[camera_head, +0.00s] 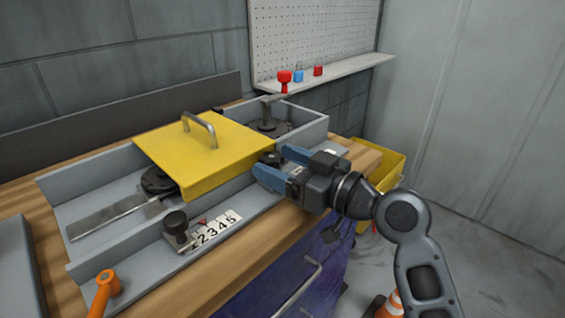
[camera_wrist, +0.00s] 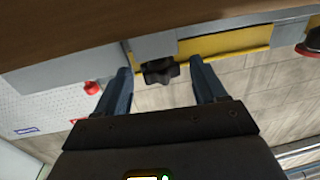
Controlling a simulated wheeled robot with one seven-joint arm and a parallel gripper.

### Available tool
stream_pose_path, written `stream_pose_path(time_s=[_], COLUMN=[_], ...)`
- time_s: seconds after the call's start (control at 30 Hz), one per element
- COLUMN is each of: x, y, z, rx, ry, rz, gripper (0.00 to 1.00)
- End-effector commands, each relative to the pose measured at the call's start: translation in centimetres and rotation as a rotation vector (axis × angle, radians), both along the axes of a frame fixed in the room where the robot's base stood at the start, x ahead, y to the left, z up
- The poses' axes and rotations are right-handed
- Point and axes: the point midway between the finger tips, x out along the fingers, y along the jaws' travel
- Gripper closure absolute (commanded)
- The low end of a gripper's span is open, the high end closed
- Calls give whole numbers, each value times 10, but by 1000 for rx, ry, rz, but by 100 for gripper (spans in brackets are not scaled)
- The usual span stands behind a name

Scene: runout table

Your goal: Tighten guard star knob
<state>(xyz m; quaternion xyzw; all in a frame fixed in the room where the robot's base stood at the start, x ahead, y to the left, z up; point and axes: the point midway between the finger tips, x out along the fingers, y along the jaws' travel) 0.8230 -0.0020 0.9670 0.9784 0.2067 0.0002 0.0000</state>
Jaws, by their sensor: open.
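The black star knob (camera_head: 270,158) sits at the right edge of the yellow guard (camera_head: 225,160), on the front side of the grey runout table. In the wrist view the dark lobed knob (camera_wrist: 160,71) shows between my two blue fingers. My gripper (camera_head: 272,162) is open, with one finger on each side of the knob. In the wrist view gaps show between the knob and both fingers. The guard lies flat over the grey channel with its grey handle (camera_head: 199,130) up. The knob's shaft is hidden.
A dark clamp knob (camera_head: 176,223) and a number strip (camera_head: 218,228) sit on the front rail. An orange lever (camera_head: 104,290) stands at front left. A shelf (camera_head: 340,70) holds small red and blue items. A yellow bin (camera_head: 385,170) is at right.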

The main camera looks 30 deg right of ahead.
Motion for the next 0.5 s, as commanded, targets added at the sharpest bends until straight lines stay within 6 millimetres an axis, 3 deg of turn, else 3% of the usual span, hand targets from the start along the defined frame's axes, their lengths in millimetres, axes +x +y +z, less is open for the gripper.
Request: stream_pose_path(time_s=[0.07, 0.5], x=[0, 0], y=[0, 0], z=[0, 0], rx=[0, 0], ry=[0, 1], rz=[0, 0], gripper=[30, 72])
